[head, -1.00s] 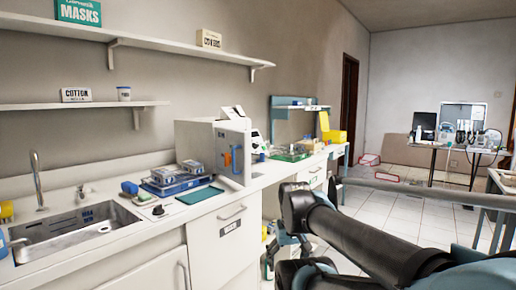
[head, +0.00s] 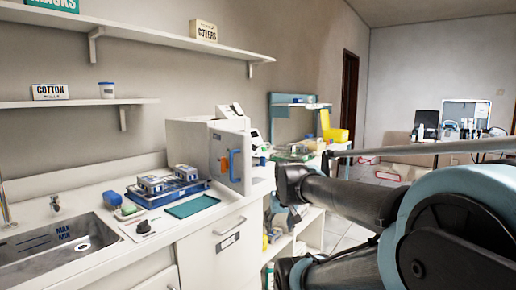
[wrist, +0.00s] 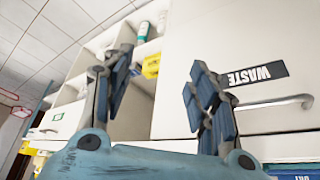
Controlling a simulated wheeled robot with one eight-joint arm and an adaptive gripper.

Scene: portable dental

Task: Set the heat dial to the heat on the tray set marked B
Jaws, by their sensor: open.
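Tray sets (head: 170,180) with small labelled boxes sit in a blue tray (head: 185,190) on the counter, left of the white box-shaped unit. Their letters are too small to read. A small black knob on a pale base, perhaps the heat dial (head: 143,226), lies on the counter in front of them, by the sink; its setting cannot be read. My gripper (wrist: 163,95) shows in the wrist view, open and empty, in front of the cabinet fronts below the counter. It is apart from the trays and the knob. In the head view my arm fills the lower right.
A sink (head: 60,245) lies at the left. A teal mat (head: 193,206) lies right of the knob. The white unit (head: 215,150) with blue and orange handles stands behind. A waste drawer (wrist: 235,90) is close to my gripper.

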